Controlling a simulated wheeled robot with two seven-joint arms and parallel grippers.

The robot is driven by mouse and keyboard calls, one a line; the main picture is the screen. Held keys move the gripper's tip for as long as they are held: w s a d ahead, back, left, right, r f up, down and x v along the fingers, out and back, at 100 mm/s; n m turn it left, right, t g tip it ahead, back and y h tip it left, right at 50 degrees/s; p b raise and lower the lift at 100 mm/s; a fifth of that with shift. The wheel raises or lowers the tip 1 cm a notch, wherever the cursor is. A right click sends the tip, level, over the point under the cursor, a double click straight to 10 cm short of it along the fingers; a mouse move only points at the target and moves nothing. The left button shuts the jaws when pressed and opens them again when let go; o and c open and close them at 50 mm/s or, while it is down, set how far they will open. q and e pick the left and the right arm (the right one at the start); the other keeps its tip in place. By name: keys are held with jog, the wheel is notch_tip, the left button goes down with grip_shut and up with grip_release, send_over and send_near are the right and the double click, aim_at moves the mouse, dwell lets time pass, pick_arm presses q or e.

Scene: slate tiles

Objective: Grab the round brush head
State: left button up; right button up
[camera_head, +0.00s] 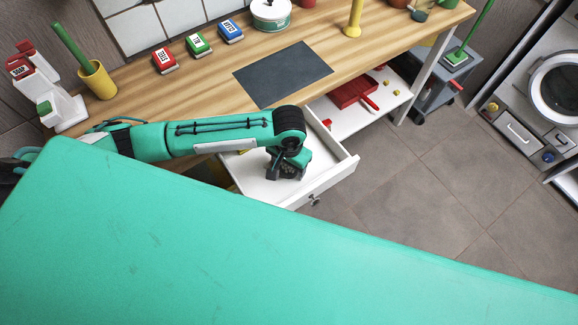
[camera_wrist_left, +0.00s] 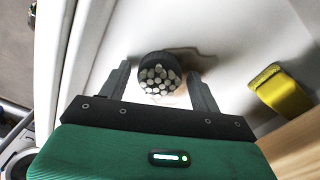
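The round brush head (camera_wrist_left: 160,76) is dark with pale bristle tufts, and it lies inside the open white drawer (camera_head: 335,176). In the left wrist view it sits between the two spread fingers of my left gripper (camera_wrist_left: 160,88), with a gap on each side. In the head view my left gripper (camera_head: 287,172) points down into the drawer and hides the brush head. My right gripper is not in view.
A yellow object (camera_wrist_left: 281,91) lies in the drawer at the right of the left wrist view. The drawer walls stand close around my gripper. The wooden counter (camera_head: 205,92) is above, with a dark mat (camera_head: 282,75). A red tray (camera_head: 352,93) sits on a lower shelf.

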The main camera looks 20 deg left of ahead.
pick_arm(q)
jog(key=c, duration=0.8)
jog(key=shift+r, duration=0.15)
